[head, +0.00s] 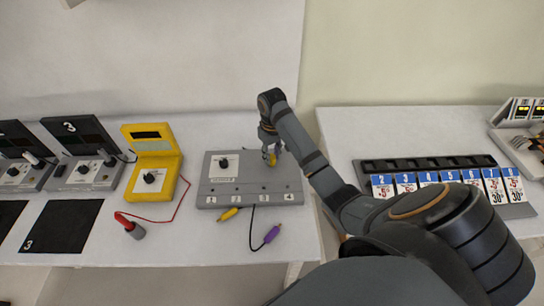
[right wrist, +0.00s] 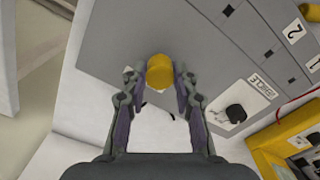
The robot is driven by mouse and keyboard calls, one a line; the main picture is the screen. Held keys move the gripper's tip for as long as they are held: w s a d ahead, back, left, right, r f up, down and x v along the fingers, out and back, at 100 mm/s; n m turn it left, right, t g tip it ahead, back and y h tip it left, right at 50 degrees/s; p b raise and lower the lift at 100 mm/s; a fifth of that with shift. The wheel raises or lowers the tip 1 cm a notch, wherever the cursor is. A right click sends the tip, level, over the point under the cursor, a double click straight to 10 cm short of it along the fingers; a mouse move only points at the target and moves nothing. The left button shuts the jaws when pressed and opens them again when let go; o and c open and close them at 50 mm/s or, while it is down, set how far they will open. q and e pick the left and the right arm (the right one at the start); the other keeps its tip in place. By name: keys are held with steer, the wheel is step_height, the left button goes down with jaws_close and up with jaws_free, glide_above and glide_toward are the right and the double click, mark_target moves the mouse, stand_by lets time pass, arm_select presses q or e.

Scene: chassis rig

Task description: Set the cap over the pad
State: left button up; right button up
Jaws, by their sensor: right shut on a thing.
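A yellow cap (head: 272,159) is between the fingertips of my right gripper (head: 269,152), over the back right part of a grey box (head: 225,190). In the right wrist view the round yellow cap (right wrist: 160,72) sits between the two fingers of my right gripper (right wrist: 160,85), with the grey box face (right wrist: 130,30) behind it. I cannot tell whether the cap touches the box. My left gripper is not in view.
The box has a knob (head: 224,163) and numbered sockets along its front. Yellow (head: 229,213) and purple (head: 271,235) clips lie before it. A yellow meter (head: 153,165) with a red lead stands left. A rack of price cards (head: 440,184) is on the right table.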

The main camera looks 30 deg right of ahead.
steer(key=shift+f, duration=0.15)
steer(key=shift+f, duration=0.2)
stand_by(0.3)
steer(key=shift+f, duration=0.45)
steer(key=o, duration=0.8)
